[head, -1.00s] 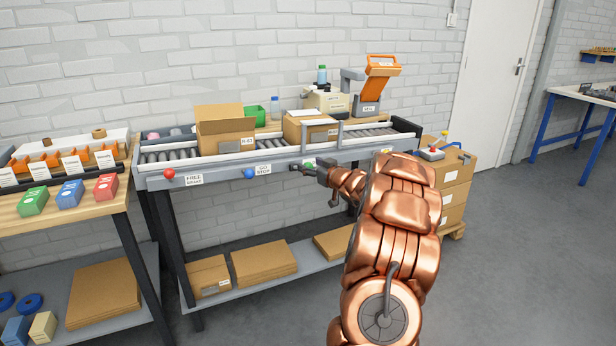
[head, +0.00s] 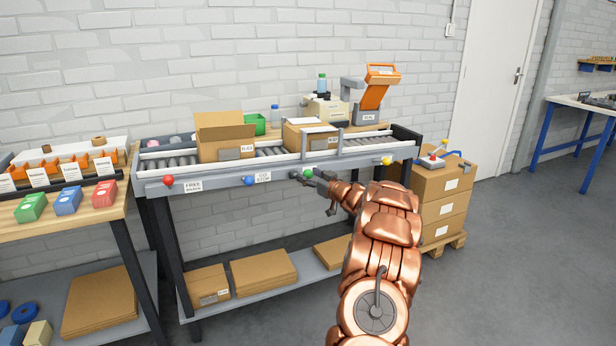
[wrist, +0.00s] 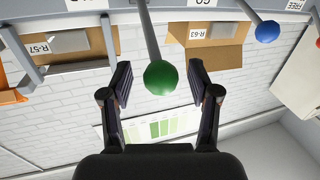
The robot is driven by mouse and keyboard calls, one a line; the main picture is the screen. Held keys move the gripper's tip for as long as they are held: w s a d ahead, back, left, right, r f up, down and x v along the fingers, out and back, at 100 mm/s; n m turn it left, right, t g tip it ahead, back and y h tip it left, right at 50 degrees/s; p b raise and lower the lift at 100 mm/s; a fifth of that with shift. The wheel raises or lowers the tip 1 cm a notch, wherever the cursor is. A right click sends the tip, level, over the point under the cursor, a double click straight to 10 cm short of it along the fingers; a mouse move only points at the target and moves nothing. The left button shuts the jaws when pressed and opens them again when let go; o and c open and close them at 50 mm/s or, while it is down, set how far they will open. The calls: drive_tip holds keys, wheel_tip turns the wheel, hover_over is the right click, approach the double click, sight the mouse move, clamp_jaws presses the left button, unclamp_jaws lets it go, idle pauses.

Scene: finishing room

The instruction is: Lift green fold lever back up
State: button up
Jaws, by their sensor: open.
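The green fold lever shows in the wrist view as a green ball knob (wrist: 160,77) on a grey rod. It lies between the open fingers of my gripper (wrist: 158,92), with a gap on both sides and nothing held. In the head view the green knob (head: 309,172) is at the front rail of the roller conveyor (head: 225,175), right beside my gripper (head: 302,177). Whether the fingers touch it cannot be told from there.
A red knob (head: 168,181), a blue knob (head: 248,180) and a yellow knob (head: 387,161) sit along the same rail. An open carton (head: 222,140) and a second carton (head: 308,137) stand on the rollers. Stacked boxes (head: 443,185) stand on the right.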

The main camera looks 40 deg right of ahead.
drive_tip(key=shift+w, duration=0.45)
clamp_jaws()
idle(0.3)
